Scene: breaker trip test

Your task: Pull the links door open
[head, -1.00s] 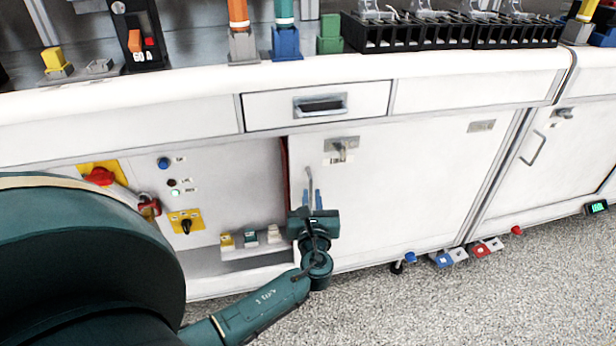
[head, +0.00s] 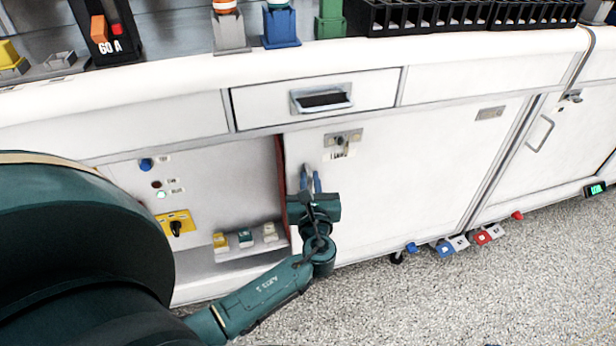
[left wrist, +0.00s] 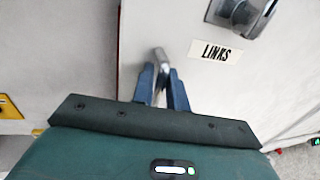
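The links door (head: 400,180) is the white cabinet door right of the open bay, and it also shows in the left wrist view (left wrist: 235,85). Its latch (head: 343,138) sits at the top left above the LINKS label (left wrist: 215,52). The upright metal door handle (left wrist: 160,58) stands at the door's left side. My left gripper (head: 310,178) is at the handle, with its two blue fingers one on each side of it and a narrow gap between them. Firm contact is not clear. My right gripper is out of view.
A shut drawer (head: 318,95) is above the door. The open bay on the left holds a yellow switch plate (head: 172,222) and several small blocks on a ledge (head: 230,255). Coloured pedals (head: 470,240) stand on the floor (head: 430,300) along the cabinet's foot.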

